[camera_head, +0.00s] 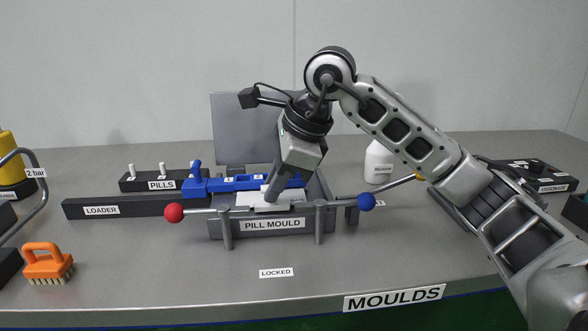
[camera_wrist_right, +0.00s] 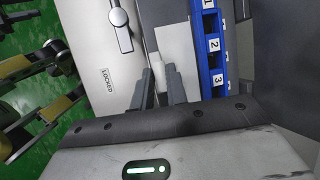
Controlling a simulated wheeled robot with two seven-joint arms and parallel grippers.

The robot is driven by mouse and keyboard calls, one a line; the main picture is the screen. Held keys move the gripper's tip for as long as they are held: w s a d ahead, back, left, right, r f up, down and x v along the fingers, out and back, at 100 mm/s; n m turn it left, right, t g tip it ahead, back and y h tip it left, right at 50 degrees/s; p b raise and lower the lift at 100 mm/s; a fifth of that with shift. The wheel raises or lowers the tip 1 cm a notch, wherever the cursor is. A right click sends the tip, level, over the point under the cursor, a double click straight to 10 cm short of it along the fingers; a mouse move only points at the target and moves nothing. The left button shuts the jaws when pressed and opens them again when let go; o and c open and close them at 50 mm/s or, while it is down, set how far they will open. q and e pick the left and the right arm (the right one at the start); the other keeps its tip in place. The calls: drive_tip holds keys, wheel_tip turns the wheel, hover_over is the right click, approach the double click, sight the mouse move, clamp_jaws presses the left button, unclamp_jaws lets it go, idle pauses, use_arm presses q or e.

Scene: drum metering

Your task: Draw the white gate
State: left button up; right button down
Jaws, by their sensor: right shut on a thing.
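The pill mould (camera_head: 272,225) is a dark grey box with an upright grey panel behind it. The white gate (camera_head: 250,199) is a pale flat plate at the mould's top front, in front of the blue numbered shuttle (camera_head: 228,184). My right gripper (camera_head: 271,194) reaches down over the mould from the right. In the right wrist view my right gripper (camera_wrist_right: 160,84) is shut on a small white tab (camera_wrist_right: 159,72) at the edge of the pale plate (camera_wrist_right: 178,50). The fingers hide part of the gate. My left gripper is not in view.
A bar with a red ball (camera_head: 174,213) and a blue ball (camera_head: 366,202) runs across the mould's front on posts. The loader (camera_head: 130,207) is at left. An orange brush (camera_head: 47,263) and a white bottle (camera_head: 378,163) stand apart. The table front is mostly clear.

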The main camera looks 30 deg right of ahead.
drive_tip(key=shift+f, duration=0.1)
drive_tip(key=shift+a, duration=0.1)
drive_tip(key=c, duration=1.4)
unclamp_jaws()
drive_tip(key=shift+s, duration=0.15)
use_arm(q)
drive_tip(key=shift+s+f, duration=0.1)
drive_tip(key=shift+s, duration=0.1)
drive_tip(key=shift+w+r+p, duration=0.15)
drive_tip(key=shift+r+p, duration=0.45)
drive_tip(key=shift+p, duration=0.6)
use_arm(e)
drive_tip(key=v, duration=1.6)
